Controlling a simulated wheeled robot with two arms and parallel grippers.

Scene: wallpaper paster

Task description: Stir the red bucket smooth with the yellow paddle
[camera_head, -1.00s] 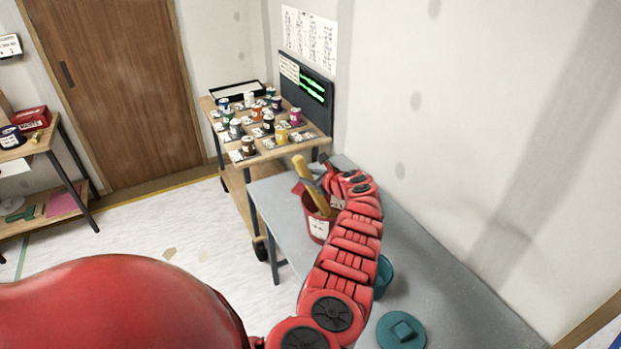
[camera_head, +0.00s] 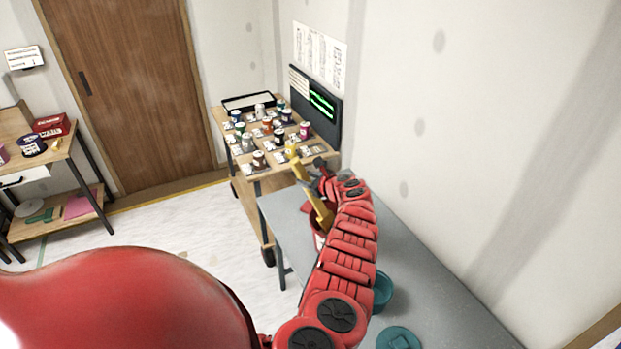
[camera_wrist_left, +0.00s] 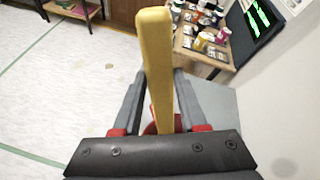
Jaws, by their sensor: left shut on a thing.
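The yellow paddle (camera_head: 313,195) stands tilted, its upper end leaning left and its lower end down at the red bucket (camera_head: 319,240). The bucket sits on the grey table, mostly hidden behind my red arm. My left gripper (camera_head: 318,187) is shut on the paddle's upper part. In the left wrist view the paddle (camera_wrist_left: 155,70) rises between the two grey fingers (camera_wrist_left: 160,105), and a small part of the red bucket shows behind it. My right gripper is not in view.
The grey table (camera_head: 440,300) runs along the wall. A teal bucket (camera_head: 382,290) and a teal lid (camera_head: 399,339) are on it, close to my arm. A wooden cart (camera_head: 250,178) with several small paint cans stands beyond. A workbench (camera_head: 62,150) is at far left.

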